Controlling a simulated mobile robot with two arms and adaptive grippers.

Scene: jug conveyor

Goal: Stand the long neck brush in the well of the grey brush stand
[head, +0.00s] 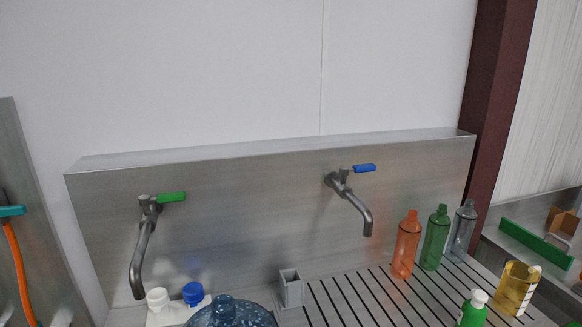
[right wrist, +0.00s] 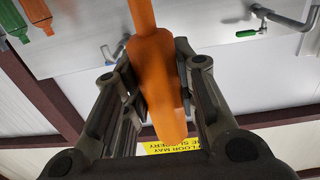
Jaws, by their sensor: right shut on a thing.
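The grey brush stand (head: 291,291) is a small square upright block with an open well in its top. It stands at the back of the slatted counter, below and between the two taps. My right gripper (right wrist: 154,62) is shut on an orange handle, which I take to be the long neck brush (right wrist: 155,75). The handle lies between both fingers; its thinner part runs out of the top of the right wrist view, so the brush end is hidden. Neither gripper nor the brush shows in the head view.
Taps with a green lever (head: 171,197) and a blue lever (head: 364,168) overhang the counter. A blue jug (head: 230,315) and white and blue caps are left of the stand. Orange (head: 405,246), green (head: 434,240) and grey (head: 461,232) bottles stand right. Slats between are clear.

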